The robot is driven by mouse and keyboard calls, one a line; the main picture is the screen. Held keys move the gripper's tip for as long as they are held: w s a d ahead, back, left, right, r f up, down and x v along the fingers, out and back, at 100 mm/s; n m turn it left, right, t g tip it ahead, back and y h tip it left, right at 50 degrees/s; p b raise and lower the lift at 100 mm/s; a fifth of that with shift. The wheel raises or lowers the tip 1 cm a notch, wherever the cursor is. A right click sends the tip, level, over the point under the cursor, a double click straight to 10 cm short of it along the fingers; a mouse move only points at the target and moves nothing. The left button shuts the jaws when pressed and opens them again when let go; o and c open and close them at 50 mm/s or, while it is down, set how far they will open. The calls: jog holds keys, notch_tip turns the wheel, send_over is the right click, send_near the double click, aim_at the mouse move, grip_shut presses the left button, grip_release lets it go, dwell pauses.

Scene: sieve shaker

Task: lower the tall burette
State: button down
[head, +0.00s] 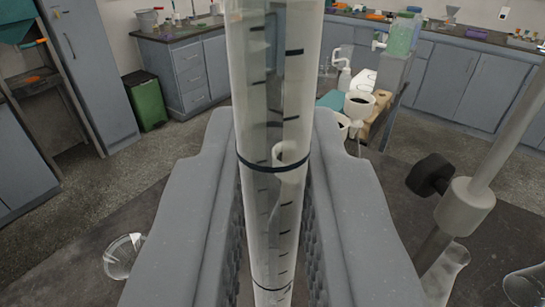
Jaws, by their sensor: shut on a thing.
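The tall burette (270,120) is a clear glass tube with black graduation marks and dark rings. It runs upright through the middle of the head view, and both its ends are out of frame. My gripper (272,190) has one grey jaw on each side of it and is shut on it. The inner faces of the jaws are ridged. What lies below the burette is hidden.
A metal stand rod with a clamp and black knob (430,174) rises close on the right. Glassware stands at the lower right, and a clear glass piece (122,256) lies at lower left. Funnels (359,104) stand behind the right jaw. Cabinets and a green bin (146,99) are farther back.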

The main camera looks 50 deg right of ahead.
aim_at(272, 285)
jog(key=shift+f+b, duration=1.95)
jog(key=shift+b, duration=0.2)
jog(key=c, duration=1.5)
grip_release()
jog(key=shift+s+a, duration=0.15)
jog(key=shift+a, duration=0.1)
jog(key=b+v, duration=0.1)
jog(key=v, duration=1.2)
jog(key=shift+a+b, duration=0.1)
jog(key=shift+b, duration=0.3)
jog(key=shift+s+f, duration=0.1)
